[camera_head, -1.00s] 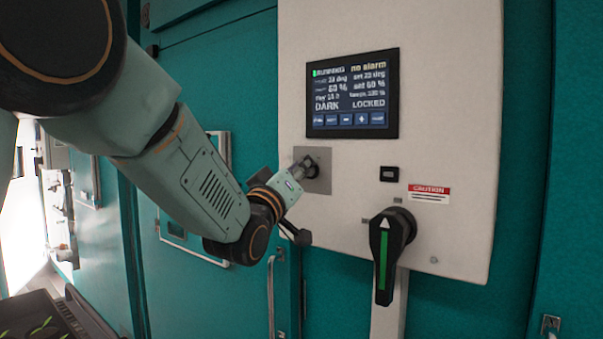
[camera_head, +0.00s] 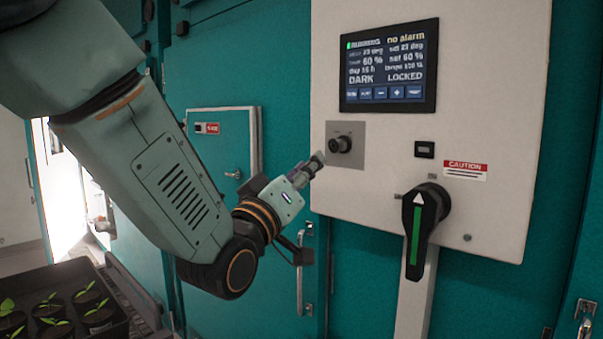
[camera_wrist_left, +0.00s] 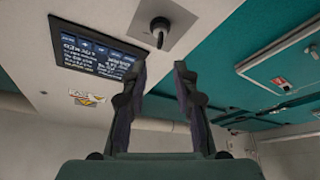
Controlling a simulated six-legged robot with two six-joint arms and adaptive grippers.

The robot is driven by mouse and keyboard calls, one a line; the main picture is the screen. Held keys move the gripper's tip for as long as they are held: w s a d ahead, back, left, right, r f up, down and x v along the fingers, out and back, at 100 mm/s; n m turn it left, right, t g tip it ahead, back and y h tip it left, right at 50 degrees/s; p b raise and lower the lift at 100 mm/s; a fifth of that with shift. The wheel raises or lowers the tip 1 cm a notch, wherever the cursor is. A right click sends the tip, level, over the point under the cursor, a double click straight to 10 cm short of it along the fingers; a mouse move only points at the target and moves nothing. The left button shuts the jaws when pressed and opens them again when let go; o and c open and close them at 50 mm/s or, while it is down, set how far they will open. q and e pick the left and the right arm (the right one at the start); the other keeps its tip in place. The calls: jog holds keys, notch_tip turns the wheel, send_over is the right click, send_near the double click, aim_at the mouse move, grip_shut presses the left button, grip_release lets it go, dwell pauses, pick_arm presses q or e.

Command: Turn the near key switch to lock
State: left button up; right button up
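The key switch (camera_head: 341,144) is a dark round knob on a square grey plate (camera_head: 357,166) on the white control panel. It also shows in the wrist view (camera_wrist_left: 160,30), above and beyond the fingertips. My left gripper (camera_head: 318,161) is just left of the switch and apart from it. In the wrist view its two fingers (camera_wrist_left: 160,70) stand apart with nothing between them. The display (camera_head: 390,67) on the panel reads "LOCKED", "DARK" and "no alarm". My right gripper is not in view.
A black rotary handle (camera_head: 420,225) with a green stripe sticks out at the panel's lower right, under a red caution label (camera_head: 466,167). A dark tray (camera_head: 117,325) of potted seedlings stands at lower left. Teal doors with handles surround the panel.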

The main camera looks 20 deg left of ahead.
pick_arm(q)
jog(key=shift+s+f, duration=0.3)
jog(key=shift+s, duration=0.25)
jog(key=shift+a, duration=0.1)
